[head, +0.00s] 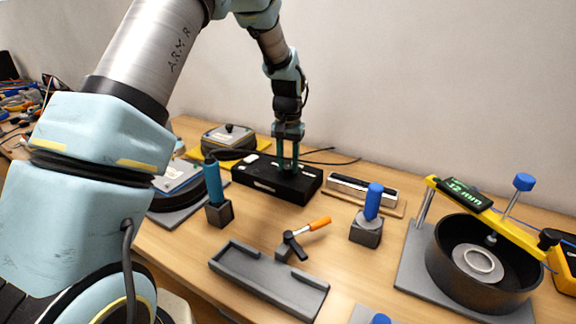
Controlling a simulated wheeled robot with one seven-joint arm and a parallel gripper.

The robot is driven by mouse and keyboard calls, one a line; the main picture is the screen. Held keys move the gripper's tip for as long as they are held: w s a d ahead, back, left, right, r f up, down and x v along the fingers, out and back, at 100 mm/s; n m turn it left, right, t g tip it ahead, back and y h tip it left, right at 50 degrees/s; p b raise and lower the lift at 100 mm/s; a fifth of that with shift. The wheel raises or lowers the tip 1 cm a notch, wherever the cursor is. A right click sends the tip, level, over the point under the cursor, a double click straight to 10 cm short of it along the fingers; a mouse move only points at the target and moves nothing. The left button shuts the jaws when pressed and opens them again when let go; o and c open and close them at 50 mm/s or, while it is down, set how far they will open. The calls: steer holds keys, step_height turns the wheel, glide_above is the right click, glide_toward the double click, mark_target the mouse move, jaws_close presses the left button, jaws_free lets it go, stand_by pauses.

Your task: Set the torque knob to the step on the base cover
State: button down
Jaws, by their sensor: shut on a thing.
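My gripper (288,163) points straight down at the right part of a long black box (262,183) near the back of the table. Its two teal fingers are shut on a small dark part on the box top, which I take for the torque knob (287,173). The fingers mostly hide the knob, and its setting cannot be read. The black box has small pale marks on its top at the left. Grey plates with black rims (178,180) stand left of the box; I cannot tell which thing is the base cover.
A teal-handled tool (213,182) and a blue-handled tool (373,202) stand in grey blocks. A black round pot with a yellow bridge and "12 mm" display (466,192) stands at right. A cable runs behind the box.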

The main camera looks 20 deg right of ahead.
mark_target(288, 167)
steer(key=shift+m, duration=2.3)
steer(key=c, duration=0.5)
jaws_free()
step_height(288, 167, up, 11)
steer(key=b, duration=0.3)
steer(key=shift+s+f, duration=0.1)
steer(key=shift+f, duration=0.05)
